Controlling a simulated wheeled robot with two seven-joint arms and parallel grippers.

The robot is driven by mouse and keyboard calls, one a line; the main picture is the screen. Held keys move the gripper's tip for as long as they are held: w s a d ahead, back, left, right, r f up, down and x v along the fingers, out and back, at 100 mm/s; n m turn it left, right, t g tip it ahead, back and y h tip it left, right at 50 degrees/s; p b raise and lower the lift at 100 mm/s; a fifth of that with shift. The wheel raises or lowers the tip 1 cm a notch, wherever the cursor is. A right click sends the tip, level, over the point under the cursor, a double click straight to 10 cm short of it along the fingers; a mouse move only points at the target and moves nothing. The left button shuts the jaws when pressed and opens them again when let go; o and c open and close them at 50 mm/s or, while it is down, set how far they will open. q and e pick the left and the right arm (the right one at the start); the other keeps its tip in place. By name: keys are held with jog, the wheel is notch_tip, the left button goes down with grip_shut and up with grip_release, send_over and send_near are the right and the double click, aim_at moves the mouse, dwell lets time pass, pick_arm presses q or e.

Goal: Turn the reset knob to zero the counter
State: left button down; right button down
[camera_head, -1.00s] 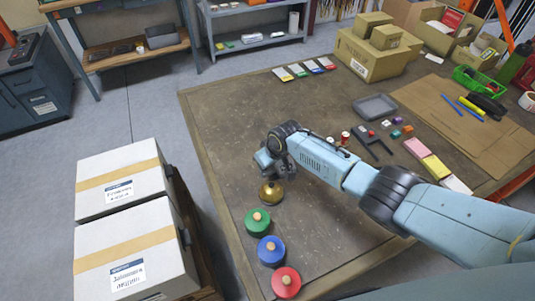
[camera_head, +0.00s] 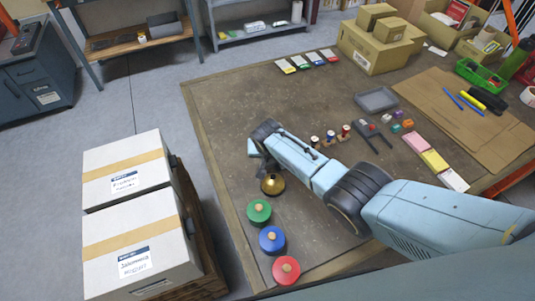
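I cannot identify a counter or its reset knob for certain. A brass dome (camera_head: 272,186) sits on the table near its left edge. In front of it stand a green disc (camera_head: 259,212), a blue disc (camera_head: 272,240) and a red disc (camera_head: 286,270), each with a light wooden knob on top. My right gripper (camera_head: 263,170) is at the end of the arm coming from the right. It is just above and behind the brass dome, and I cannot tell whether it touches it. The wrist partly hides the fingers. My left gripper is not in view.
Small spools (camera_head: 331,136) stand on the table behind my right forearm, beside a grey tray (camera_head: 377,100) and a dark forked piece (camera_head: 373,135). Cardboard boxes (camera_head: 373,48) stand at the back. Two white boxes (camera_head: 140,243) stand left of the table. The table's left middle is clear.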

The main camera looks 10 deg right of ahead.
dwell(0.5)
jog(key=c, duration=1.3)
grip_release()
jog(key=shift+o, duration=0.2)
